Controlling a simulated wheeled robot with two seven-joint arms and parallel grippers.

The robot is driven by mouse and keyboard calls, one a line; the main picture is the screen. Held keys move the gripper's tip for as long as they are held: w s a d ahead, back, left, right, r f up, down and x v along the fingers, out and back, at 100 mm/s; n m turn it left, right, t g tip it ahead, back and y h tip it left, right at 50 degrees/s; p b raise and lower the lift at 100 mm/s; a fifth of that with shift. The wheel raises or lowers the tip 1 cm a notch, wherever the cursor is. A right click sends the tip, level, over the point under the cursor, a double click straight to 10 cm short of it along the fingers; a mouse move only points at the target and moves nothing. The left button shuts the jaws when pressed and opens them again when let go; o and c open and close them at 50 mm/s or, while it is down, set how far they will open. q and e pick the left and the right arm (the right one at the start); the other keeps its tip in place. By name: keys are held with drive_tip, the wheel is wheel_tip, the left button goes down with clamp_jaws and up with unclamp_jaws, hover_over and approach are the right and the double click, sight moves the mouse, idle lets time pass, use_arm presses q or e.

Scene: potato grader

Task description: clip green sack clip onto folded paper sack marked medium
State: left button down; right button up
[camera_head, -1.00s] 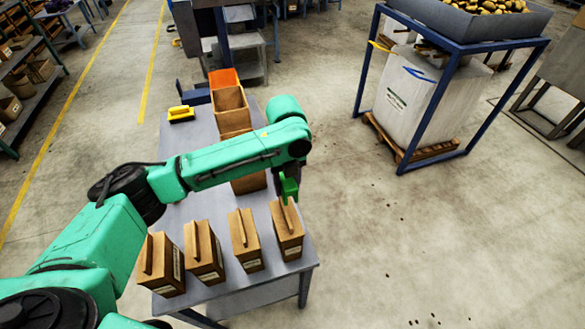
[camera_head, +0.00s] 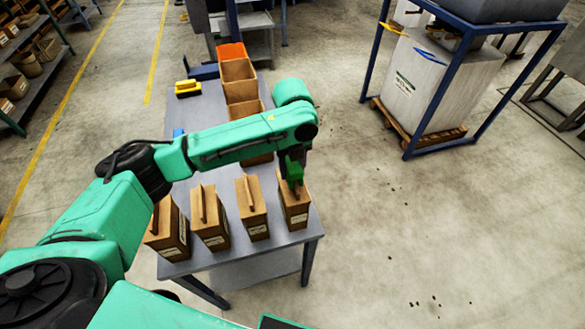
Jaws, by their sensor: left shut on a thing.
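Several brown folded paper sacks stand in a row on the near part of the grey table (camera_head: 205,103), each with a folded ridge on top. Their white labels are too small to read, so I cannot tell which is marked medium. My left gripper (camera_head: 295,180) is shut on the green sack clip (camera_head: 294,171), which is hard to tell apart from the green gripper. It overlaps the far top edge of the rightmost sack (camera_head: 296,216). I cannot tell whether the clip touches that sack's fold. My right gripper is not in view.
Behind my arm, open brown boxes (camera_head: 238,71) and an orange one (camera_head: 231,51) line the table. A yellow and black object (camera_head: 188,88) lies at its far left. A blue frame (camera_head: 456,143) with a white bulk bag (camera_head: 441,88) stands to the right. The floor between is clear.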

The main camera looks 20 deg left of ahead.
use_arm(q)
drive_tip(key=shift+w+f+b, duration=0.15)
drive_tip(key=shift+f+b, duration=0.35)
drive_tip(key=shift+f, duration=0.2)
drive_tip(key=shift+f+b, duration=0.45)
drive_tip(key=shift+b, duration=0.05)
drive_tip(key=shift+f, duration=0.45)
drive_tip(key=shift+c, duration=1.4)
unclamp_jaws()
